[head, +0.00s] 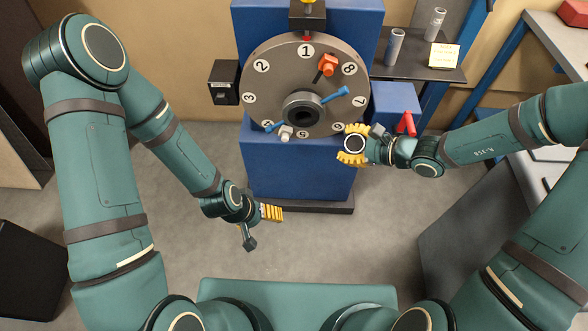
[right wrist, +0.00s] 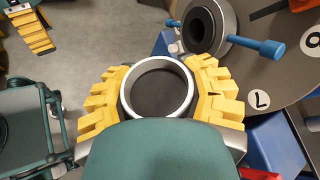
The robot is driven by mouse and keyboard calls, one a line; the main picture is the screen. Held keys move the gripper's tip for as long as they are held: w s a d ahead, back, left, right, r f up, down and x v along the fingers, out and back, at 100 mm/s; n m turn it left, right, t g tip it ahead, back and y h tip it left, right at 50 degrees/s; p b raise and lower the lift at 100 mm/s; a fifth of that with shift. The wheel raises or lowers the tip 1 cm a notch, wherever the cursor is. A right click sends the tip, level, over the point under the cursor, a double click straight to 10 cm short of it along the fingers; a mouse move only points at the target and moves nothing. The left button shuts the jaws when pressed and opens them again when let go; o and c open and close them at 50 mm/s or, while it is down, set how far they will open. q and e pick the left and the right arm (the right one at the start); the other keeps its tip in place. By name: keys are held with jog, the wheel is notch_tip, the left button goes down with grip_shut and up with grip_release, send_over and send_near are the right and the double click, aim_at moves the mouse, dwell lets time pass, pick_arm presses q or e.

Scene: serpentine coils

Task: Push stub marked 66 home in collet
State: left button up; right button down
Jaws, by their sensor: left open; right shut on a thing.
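A round stub with a pale rim and dark end face (head: 354,144) is held between the yellow fingers of my right gripper (head: 352,144). The right wrist view shows the stub's pale ring (right wrist: 158,88) with a finger on each side; no number is readable on it. The collet (head: 302,110), a grey ring with a dark bore, is at the middle of the numbered disc (head: 270,80). It also shows in the right wrist view (right wrist: 207,27). The stub is apart from the collet, to its lower right. My left gripper (head: 272,212) is open and empty, below left of the disc.
Blue-handled bars (head: 335,95) and an orange clamp-like part (head: 327,65) stick out from the disc near the collet. A red part (head: 406,123) sits right of the disc.

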jog(key=s+a+f+n+y+b, duration=0.25)
jog(key=a+f+n+b, duration=0.45)
jog(key=a+n, duration=0.6)
jog(key=shift+n+y, duration=0.45)
jog(key=shift+n, duration=0.25)
jog(key=shift+w+d+p, duration=0.15)
jog(key=shift+w+p, duration=0.75)
jog(key=shift+w, duration=1.85)
jog(key=shift+w+b, duration=0.1)
jog(key=shift+b, duration=0.25)
jog(key=shift+w, duration=0.1)
jog(key=shift+w+b, duration=0.35)
jog(key=shift+w, duration=0.8)
jog(key=shift+w, duration=1.35)
jog(key=shift+w, duration=0.6)
